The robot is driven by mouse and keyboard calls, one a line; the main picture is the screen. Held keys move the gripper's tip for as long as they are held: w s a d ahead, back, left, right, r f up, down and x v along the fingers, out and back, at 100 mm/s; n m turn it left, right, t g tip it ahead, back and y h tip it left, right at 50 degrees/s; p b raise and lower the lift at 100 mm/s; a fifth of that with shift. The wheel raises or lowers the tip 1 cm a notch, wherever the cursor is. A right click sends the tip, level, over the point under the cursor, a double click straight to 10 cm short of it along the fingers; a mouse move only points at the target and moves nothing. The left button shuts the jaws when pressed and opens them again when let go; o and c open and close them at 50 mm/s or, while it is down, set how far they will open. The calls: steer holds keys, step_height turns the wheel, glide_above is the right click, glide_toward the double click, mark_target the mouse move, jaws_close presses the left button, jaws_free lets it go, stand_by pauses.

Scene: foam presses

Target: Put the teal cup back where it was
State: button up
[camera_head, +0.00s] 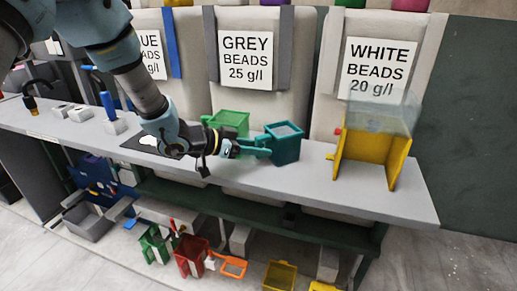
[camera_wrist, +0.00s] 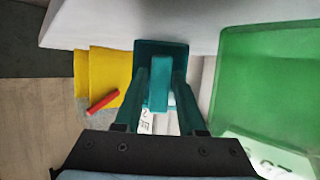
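The teal cup (camera_head: 285,149) stands upright at the middle of the grey counter, just right of the green cup. Its handle points left toward my gripper (camera_head: 262,146). In the wrist view the teal cup (camera_wrist: 178,48) is ahead, with its handle (camera_wrist: 159,85) between the two teal fingers of my gripper (camera_wrist: 161,90). The fingers lie close on both sides of the handle. I cannot tell whether they press on it, or whether the cup's base rests on the counter.
The green cup (camera_head: 229,122) is close on the left; in the wrist view it (camera_wrist: 265,75) fills the right side. A yellow stand (camera_head: 368,150) with a clear container (camera_head: 383,112) is at the counter's right. Grey and white bead bags stand behind. Counter between teal cup and stand is clear.

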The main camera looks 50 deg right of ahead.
steer(key=b+v, duration=0.1)
steer(key=v, duration=1.1)
steer(key=shift+s, duration=0.1)
steer(key=w+a+n+t, duration=0.1)
steer(key=w+t, duration=0.1)
steer(key=w, duration=0.1)
steer(key=w+a+n+t, duration=0.1)
steer(key=w+a+t, duration=0.1)
steer(key=w, duration=0.2)
steer(key=w+a+n+t, duration=0.1)
steer(key=w+n+t, duration=0.1)
steer(key=w, duration=0.2)
steer(key=shift+w+a, duration=0.1)
steer(key=shift+a, duration=0.2)
steer(key=w+a+n+t+y, duration=0.35)
steer(key=w+a, duration=0.25)
steer(key=a, duration=0.4)
steer(key=w+a+n+t+y, duration=0.3)
steer(key=w+a+n, duration=0.3)
steer(key=a, duration=0.4)
steer(key=s+a+f+n+g+y, duration=0.1)
steer(key=s+a+n, duration=0.3)
steer(key=a, duration=0.7)
steer(key=s+a+f+n+g+y, duration=0.1)
steer(key=s+a+n+g+y, duration=0.2)
steer(key=s+a, duration=0.5)
steer(key=a+n+y, duration=0.1)
steer(key=a, duration=0.2)
steer(key=shift+n+g, duration=0.35)
